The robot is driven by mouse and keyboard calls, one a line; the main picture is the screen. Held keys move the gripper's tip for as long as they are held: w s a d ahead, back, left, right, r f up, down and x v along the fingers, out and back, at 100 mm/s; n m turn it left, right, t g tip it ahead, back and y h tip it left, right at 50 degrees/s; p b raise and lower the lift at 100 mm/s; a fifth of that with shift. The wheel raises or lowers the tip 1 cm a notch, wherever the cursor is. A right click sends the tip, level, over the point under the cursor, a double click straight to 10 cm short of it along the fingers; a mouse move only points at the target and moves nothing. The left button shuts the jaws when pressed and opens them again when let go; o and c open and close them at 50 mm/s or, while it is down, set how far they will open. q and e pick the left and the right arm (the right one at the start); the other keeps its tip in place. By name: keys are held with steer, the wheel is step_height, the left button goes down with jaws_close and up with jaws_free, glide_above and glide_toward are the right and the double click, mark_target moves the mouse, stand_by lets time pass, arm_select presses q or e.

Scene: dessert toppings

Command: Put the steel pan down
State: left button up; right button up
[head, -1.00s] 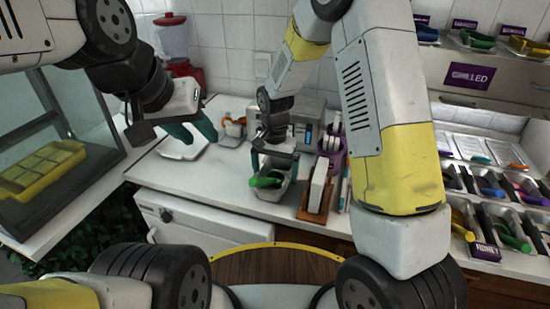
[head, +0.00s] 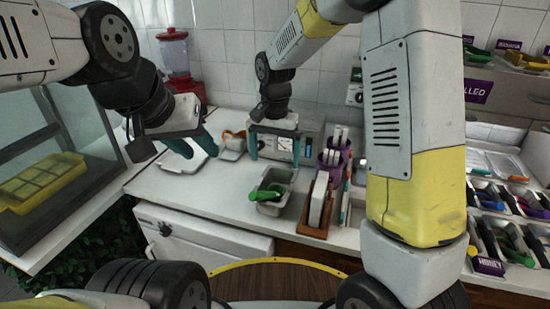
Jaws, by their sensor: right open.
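The steel pan (head: 286,181), a small rectangular metal container, sits on the white counter (head: 215,195) left of the wooden holder. A green-handled scoop (head: 267,193) lies in it. My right gripper (head: 275,148) is open and empty, raised above and behind the pan, with its teal fingers apart in front of the grey machine. My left gripper (head: 194,144) is over the white scale-like plate (head: 183,160) at the back left. Its two teal fingers look apart, with nothing seen between them.
A wooden holder with white slabs (head: 318,205) and a purple container (head: 333,158) stand right of the pan. The grey machine (head: 308,135) is behind. A glass case with a yellow tray (head: 40,182) is at left. The counter left of the pan is clear.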

steer(key=s+d+r+n+t+y, duration=0.1)
steer(key=s+d+r+n+t, duration=0.1)
steer(key=s+d+r, duration=0.5)
steer(key=s+d+r+n+t+y, duration=0.1)
steer(key=s+d+r+n+t, duration=0.1)
steer(key=s+d+r+t, duration=0.2)
steer(key=s+d+r, duration=0.3)
steer(key=s+r, duration=0.1)
steer(key=s, duration=0.4)
steer(key=shift+s, duration=0.35)
steer(key=shift+d+r, duration=0.1)
